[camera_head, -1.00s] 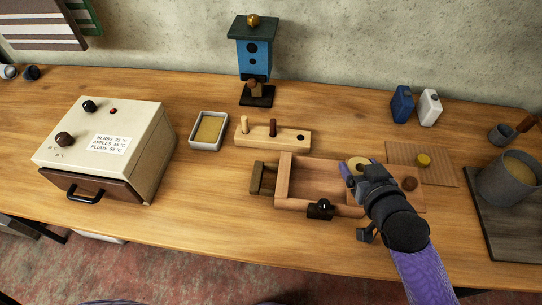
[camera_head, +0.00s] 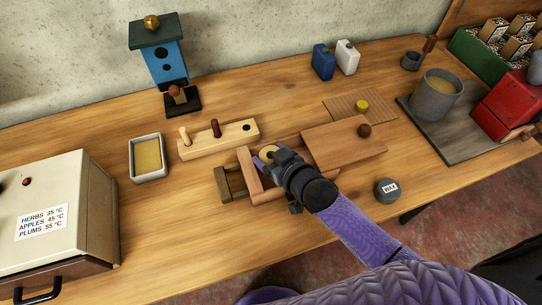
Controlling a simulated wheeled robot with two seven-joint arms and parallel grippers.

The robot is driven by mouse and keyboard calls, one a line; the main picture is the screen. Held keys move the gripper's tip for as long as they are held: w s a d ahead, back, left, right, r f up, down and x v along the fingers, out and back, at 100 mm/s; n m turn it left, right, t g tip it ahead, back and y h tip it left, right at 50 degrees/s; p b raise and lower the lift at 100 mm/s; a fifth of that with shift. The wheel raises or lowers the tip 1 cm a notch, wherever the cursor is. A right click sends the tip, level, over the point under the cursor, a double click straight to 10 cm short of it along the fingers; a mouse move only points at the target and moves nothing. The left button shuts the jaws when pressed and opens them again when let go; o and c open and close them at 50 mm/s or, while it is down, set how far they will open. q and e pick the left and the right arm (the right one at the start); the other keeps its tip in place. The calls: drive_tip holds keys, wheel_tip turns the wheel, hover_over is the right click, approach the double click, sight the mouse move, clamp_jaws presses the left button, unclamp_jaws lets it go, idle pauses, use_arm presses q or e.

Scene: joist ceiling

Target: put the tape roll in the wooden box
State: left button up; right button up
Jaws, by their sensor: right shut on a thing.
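The tape roll (camera_head: 267,151) is a small cream ring held between the fingertips of my right gripper (camera_head: 271,157). The gripper is shut on it and hides part of it. The wooden box (camera_head: 247,173) is open at its left part, and the roll is over that part, near the rear wall. I cannot tell whether the roll touches the box. The gripper and wrist hide much of the inside and front. A flat wooden lid (camera_head: 335,148) with a brown knob lies toward the right of the box. My left gripper is not in view.
A pegged wooden block (camera_head: 228,138) and a white tray (camera_head: 146,157) stand behind and left. A blue birdhouse (camera_head: 165,62) is at the back. The dryer-like cabinet (camera_head: 58,215) fills the left. Front-middle table is clear.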

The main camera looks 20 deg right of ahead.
drive_tip(key=shift+s+f+b, duration=0.2)
drive_tip(key=shift+f+b, duration=0.15)
drive_tip(key=shift+f, duration=0.25)
drive_tip(key=o, duration=0.9)
drive_tip(key=shift+o, duration=0.9)
drive_tip(key=shift+s+f, duration=0.1)
drive_tip(key=shift+f, duration=0.05)
drive_tip(key=shift+s+d+r+p, duration=0.1)
drive_tip(key=shift+s+r+p, duration=0.15)
drive_tip(key=shift+r+p, duration=0.25)
drive_tip(key=shift+s+d+r+p, duration=0.1)
drive_tip(key=shift+s+r+p, duration=0.1)
drive_tip(key=shift+r+p, duration=0.2)
drive_tip(key=p+v, duration=0.3)
drive_tip(key=v, duration=0.7)
drive_tip(key=shift+s+r, duration=0.15)
drive_tip(key=shift+r, duration=0.1)
drive_tip(key=shift+d, duration=0.1)
